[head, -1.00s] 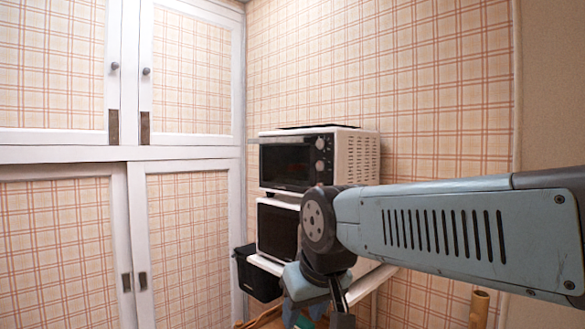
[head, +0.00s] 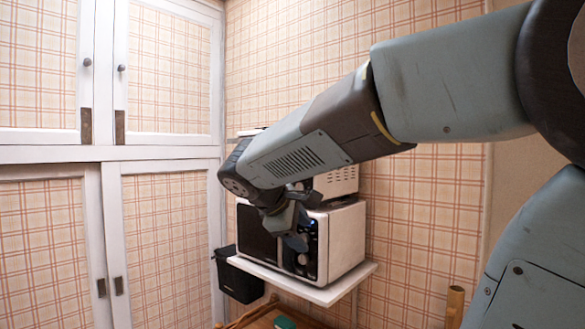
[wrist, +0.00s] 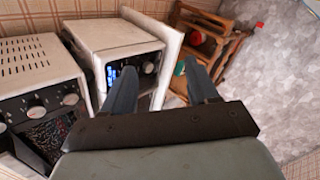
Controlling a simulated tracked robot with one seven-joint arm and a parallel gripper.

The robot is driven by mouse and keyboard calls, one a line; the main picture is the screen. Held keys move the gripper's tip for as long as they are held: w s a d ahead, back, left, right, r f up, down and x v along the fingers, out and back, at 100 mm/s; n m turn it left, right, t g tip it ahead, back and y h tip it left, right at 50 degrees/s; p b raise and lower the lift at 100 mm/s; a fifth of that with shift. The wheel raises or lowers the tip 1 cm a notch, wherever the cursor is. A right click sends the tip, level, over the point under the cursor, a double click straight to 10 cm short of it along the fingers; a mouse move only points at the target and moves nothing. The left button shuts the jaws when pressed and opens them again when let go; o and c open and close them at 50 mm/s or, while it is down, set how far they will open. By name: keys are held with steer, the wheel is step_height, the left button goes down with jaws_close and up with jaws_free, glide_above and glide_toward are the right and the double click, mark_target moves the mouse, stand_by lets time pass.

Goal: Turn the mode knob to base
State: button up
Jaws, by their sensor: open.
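The lower appliance, a white microwave (head: 342,240), has a dark front with a lit blue display. I cannot read the knob's markings or setting, nor tell which knob is the mode knob. My gripper (head: 292,240) is in front of the microwave's control panel and partly hides it in the head view. In the wrist view, my gripper's fingers (wrist: 160,66) are spread apart with nothing between them. The knob lies beyond the left fingertip, and contact cannot be made out.
A white toaster oven (wrist: 38,82) with several knobs sits above the microwave, mostly hidden by my arm in the head view. A white shelf (head: 318,292) carries the microwave. A black bin (head: 238,276) hangs at left. A wooden rack (wrist: 210,42) stands beyond.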

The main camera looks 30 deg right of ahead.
steer(key=w+a+r+n+t+h, duration=0.1)
steer(key=w+r+n+h, duration=0.25)
steer(key=w+r, duration=0.4)
steer(key=w+a+r+n+t+h, duration=0.1)
steer(key=w+r+n+t+h, duration=0.3)
steer(key=w, duration=0.6)
steer(key=w+d+r+g, duration=0.1)
steer(key=w+d, duration=0.3)
steer(key=d, duration=0.9)
steer(key=shift+m+g+h, duration=0.45)
steer(key=shift+g, duration=0.15)
steer(key=c, duration=1)
